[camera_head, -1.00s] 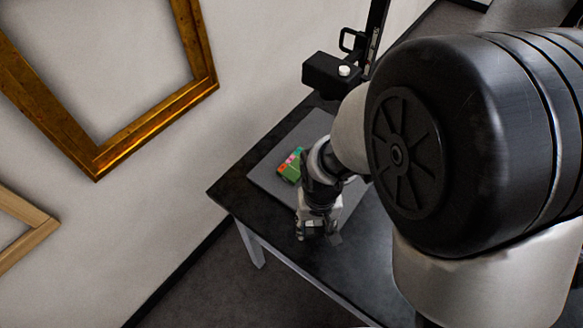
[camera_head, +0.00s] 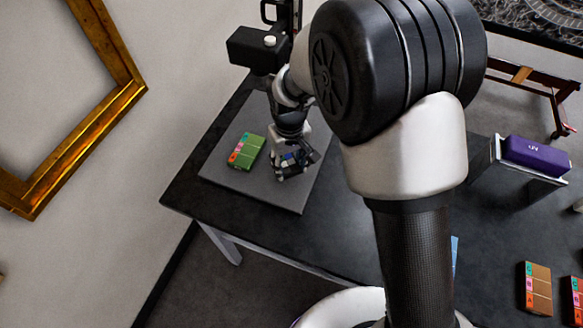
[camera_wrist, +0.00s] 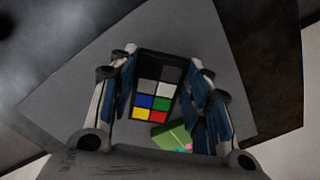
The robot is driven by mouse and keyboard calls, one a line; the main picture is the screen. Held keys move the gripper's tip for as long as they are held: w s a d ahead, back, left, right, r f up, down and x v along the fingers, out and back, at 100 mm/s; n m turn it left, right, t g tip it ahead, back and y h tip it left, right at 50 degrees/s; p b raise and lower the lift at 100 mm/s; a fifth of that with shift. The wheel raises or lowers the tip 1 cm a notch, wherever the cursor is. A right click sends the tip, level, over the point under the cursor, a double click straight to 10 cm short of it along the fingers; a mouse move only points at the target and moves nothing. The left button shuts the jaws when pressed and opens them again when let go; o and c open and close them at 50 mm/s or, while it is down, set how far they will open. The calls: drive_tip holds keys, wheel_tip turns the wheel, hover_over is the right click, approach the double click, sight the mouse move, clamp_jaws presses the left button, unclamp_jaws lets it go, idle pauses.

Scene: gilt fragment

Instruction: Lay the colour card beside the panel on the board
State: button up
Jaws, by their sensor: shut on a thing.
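The colour card (camera_wrist: 155,86) is a dark card with grey, white, blue, green, yellow and red patches. My gripper (camera_wrist: 162,95) is shut on it, with blue-padded fingers on either side in the wrist view. In the head view my gripper (camera_head: 290,168) is over the grey board (camera_head: 225,185), right of the panel; I cannot tell whether the card touches the board. The green panel (camera_head: 248,152) with coloured squares along one side lies on the board. Part of it shows below the card in the wrist view (camera_wrist: 172,134).
The board lies on a black table (camera_head: 185,190). A black box (camera_head: 258,48) on a column stands behind. A purple case (camera_head: 537,155) rests on a stand at right. An orange-brown block (camera_head: 537,287) is at lower right. A gilt frame (camera_head: 85,140) hangs on the left wall.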

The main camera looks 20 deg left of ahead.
sight(292, 164)
drive_tip(key=shift+w, duration=0.5)
drive_tip(key=shift+w+f+b, duration=0.15)
drive_tip(key=shift+f+b, duration=0.6)
drive_tip(key=shift+f, duration=1)
drive_tip(key=shift+f, duration=0.1)
drive_tip(key=o, duration=1.1)
drive_tip(key=shift+o, duration=0.2)
wheel_tip(292, 164, up, 12)
drive_tip(key=p, duration=0.3)
